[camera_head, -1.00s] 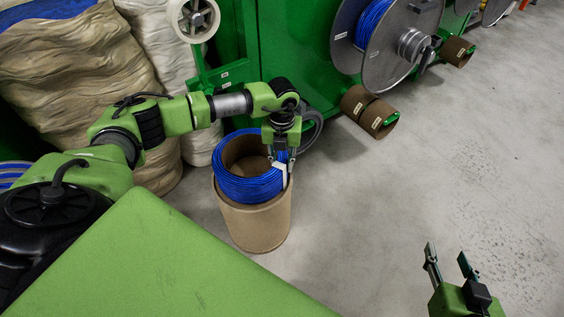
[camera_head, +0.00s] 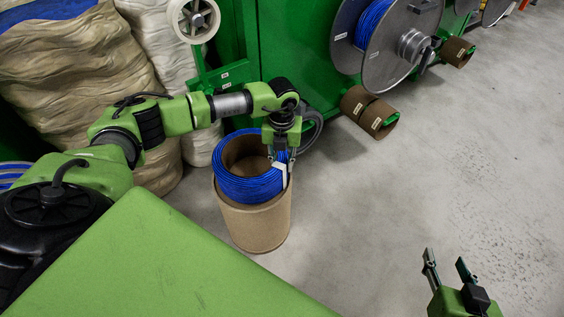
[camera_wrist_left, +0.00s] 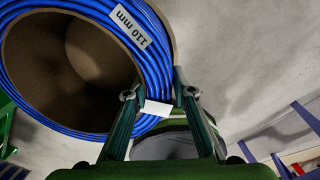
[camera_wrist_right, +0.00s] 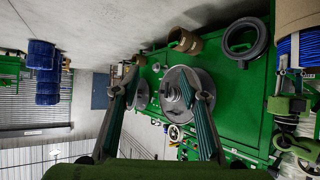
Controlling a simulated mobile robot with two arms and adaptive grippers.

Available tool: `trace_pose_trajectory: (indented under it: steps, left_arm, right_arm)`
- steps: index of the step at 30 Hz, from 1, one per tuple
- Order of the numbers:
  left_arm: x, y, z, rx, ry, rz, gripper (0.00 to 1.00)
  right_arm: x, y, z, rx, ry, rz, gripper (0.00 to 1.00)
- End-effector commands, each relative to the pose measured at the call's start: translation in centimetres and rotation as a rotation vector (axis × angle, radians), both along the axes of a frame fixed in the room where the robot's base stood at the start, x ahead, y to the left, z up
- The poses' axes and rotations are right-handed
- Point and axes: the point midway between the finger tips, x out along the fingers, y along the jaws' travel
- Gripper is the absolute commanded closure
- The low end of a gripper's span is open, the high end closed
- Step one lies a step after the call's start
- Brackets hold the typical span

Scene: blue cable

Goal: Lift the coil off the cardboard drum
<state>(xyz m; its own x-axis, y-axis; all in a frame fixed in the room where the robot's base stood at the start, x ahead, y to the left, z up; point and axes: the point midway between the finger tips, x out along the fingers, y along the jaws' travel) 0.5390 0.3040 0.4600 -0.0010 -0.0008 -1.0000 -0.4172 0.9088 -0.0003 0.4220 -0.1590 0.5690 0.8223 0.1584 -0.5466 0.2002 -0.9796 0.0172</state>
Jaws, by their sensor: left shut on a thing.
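The blue cable coil (camera_head: 240,187) sits around the upper part of the brown cardboard drum (camera_head: 255,226), which stands upright on the floor. My left gripper (camera_head: 281,163) is shut on the coil's right side, by a white tag. In the left wrist view the coil (camera_wrist_left: 70,127) runs around the drum's open mouth (camera_wrist_left: 75,60), and a label reads 110 mm. The left fingertips (camera_wrist_left: 154,88) press on the strands from both sides. My right gripper (camera_head: 448,267) is open and empty over the floor at the lower right, far from the coil.
A green machine (camera_head: 290,50) with a large grey reel (camera_head: 400,45) stands behind the drum. Brown cardboard tubes (camera_head: 369,111) lie at its foot. Wrapped bales (camera_head: 75,85) stand at the left. The floor (camera_head: 460,170) to the right is clear.

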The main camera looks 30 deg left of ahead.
Motion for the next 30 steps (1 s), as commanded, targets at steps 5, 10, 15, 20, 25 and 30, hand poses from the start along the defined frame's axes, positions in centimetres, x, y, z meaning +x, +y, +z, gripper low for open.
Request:
trace_pose_trajectory:
  steps: [5, 10, 15, 20, 25, 30]
  left_arm:
    - [0.12, 0.05, 0.23, 0.001, -0.003, 0.0, 1.0]
    - [0.12, 0.05, 0.26, 0.001, -0.003, 0.0, 1.0]
    - [0.12, 0.05, 0.3, 0.001, -0.003, 0.0, 1.0]
    - [0.12, 0.05, 0.33, 0.001, -0.003, 0.0, 1.0]
    - [0.12, 0.05, 0.36, 0.001, -0.003, 0.0, 1.0]
    - [0.12, 0.05, 0.4, 0.001, -0.003, 0.0, 1.0]
  right_arm:
    - [-0.19, -0.07, -0.19, -0.003, 0.013, -0.001, 0.6]
    - [-0.29, -0.12, -0.31, -0.005, 0.019, -0.001, 0.6]
    - [-0.36, -0.15, -0.37, -0.005, 0.023, -0.001, 0.6]
    - [-0.46, -0.18, -0.46, -0.006, 0.029, -0.003, 0.6]
    - [-0.61, -0.24, -0.62, -0.008, 0.038, -0.003, 0.6]
    - [-0.77, -0.29, -0.8, -0.011, 0.049, -0.004, 0.6]
